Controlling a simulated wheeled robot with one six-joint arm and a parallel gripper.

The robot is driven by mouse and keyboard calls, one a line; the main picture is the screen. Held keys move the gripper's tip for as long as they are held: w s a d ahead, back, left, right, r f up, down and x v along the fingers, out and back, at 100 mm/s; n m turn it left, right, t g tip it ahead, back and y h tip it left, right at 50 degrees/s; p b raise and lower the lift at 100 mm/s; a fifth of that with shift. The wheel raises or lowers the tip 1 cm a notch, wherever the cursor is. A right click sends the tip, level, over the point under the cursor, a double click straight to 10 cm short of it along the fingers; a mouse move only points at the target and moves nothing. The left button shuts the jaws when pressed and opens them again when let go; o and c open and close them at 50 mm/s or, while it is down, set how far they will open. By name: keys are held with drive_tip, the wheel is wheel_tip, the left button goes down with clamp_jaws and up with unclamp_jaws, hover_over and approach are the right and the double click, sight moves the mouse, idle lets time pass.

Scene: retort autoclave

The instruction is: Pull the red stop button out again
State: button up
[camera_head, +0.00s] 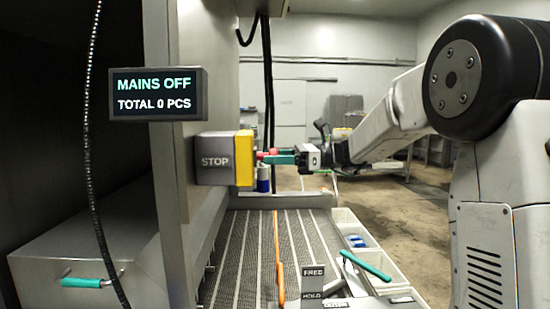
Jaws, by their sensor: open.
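The stop button box, a grey housing marked STOP (214,161) with a yellow plate (244,158) on its right side, is mounted on the machine's post. A small red part, the stop button (268,152), shows just right of the yellow plate. My gripper (265,156) comes in from the right with its teal fingers pointing left at the button. It is open, with its fingertips at or very near the button. The fingers partly hide the button, so I cannot tell whether they touch it or how far it is pressed in.
A display (157,94) above reads MAINS OFF, TOTAL 0 PCS. Below my gripper lies a ribbed conveyor (250,245) with an orange strip. White bins (345,216) line its right side, beside a teal handle (366,265) and FREE/HOLD labels. Black cables hang behind the box.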

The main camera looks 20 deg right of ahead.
drive_tip(key=v, duration=0.8)
drive_tip(key=shift+a, duration=0.1)
drive_tip(key=s+a+f+n+g+h, duration=0.2)
drive_tip(key=s+f+n+h, duration=0.15)
drive_tip(key=s+f, duration=0.25)
drive_tip(key=s+a+f+n+g+h, duration=0.3)
drive_tip(key=s+f+n, duration=0.2)
drive_tip(key=s+f, duration=0.15)
drive_tip(key=s+f+n+h, duration=0.3)
drive_tip(key=s+n+h, duration=0.2)
drive_tip(key=s, duration=0.6)
drive_tip(key=s+f+n+h, duration=0.3)
drive_tip(key=s+n+h, duration=0.2)
drive_tip(key=s+n, duration=0.3)
drive_tip(key=shift+s+a+t+h, duration=0.3)
drive_tip(key=shift+s+t+h, duration=0.1)
drive_tip(key=shift+s, duration=1.45)
